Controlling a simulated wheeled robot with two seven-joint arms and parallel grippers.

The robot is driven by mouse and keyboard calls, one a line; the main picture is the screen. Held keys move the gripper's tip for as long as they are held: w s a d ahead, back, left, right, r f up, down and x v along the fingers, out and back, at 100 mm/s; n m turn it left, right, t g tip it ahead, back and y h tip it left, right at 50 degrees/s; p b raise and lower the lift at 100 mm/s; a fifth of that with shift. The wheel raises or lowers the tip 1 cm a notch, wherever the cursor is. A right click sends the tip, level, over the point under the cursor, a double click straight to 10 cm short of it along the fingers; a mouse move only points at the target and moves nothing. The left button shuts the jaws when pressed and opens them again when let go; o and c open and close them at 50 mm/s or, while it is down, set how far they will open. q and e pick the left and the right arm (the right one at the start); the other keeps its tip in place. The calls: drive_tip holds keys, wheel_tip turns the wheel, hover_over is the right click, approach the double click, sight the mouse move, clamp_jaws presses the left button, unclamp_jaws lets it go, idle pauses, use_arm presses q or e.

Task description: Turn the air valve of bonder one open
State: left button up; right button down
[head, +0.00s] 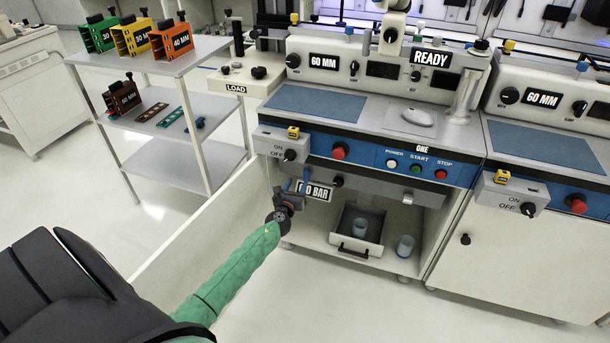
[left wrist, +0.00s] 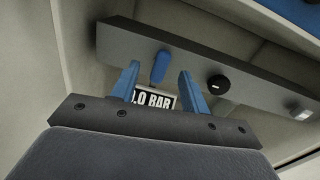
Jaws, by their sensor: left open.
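Bonder one (head: 422,148) has an open lower bay with a grey panel (head: 375,186) under its blue front strip. In the left wrist view, a blue valve handle (left wrist: 160,67) hangs from the grey panel, pointing down and slightly left. My left gripper (head: 297,184) is at the left of this bay. In the left wrist view its two blue fingers (left wrist: 158,73) are open, one on each side of the handle in the picture, with visible gaps. I cannot tell the depth between fingertips and handle. A label ending in "0 BAR" (left wrist: 155,98) is partly hidden behind the fingers.
A black knob (left wrist: 218,84) sits right of the handle. The open bay door (head: 205,225) stands left of my forearm. Below are an open drawer (head: 357,243) with a cup and another blue-tinted cup (head: 405,246). A shelf cart (head: 165,100) stands at left.

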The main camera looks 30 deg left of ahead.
sight(305, 172)
use_arm(q)
drive_tip(key=shift+m+h, duration=0.3)
drive_tip(key=shift+m, duration=0.3)
drive_tip(key=x, duration=0.6)
drive_tip(key=shift+w+d+f+b, duration=0.1)
drive_tip(key=shift+d+f+b, duration=0.2)
drive_tip(key=shift+b, duration=0.1)
drive_tip(key=shift+x, duration=0.85)
use_arm(e)
drive_tip(key=shift+t, duration=0.3)
drive_tip(key=shift+a+f, duration=0.15)
drive_tip(key=shift+f, duration=1.85)
use_arm(q)
drive_tip(key=shift+r, duration=0.1)
drive_tip(key=shift+c, duration=0.4)
drive_tip(key=c, duration=0.9)
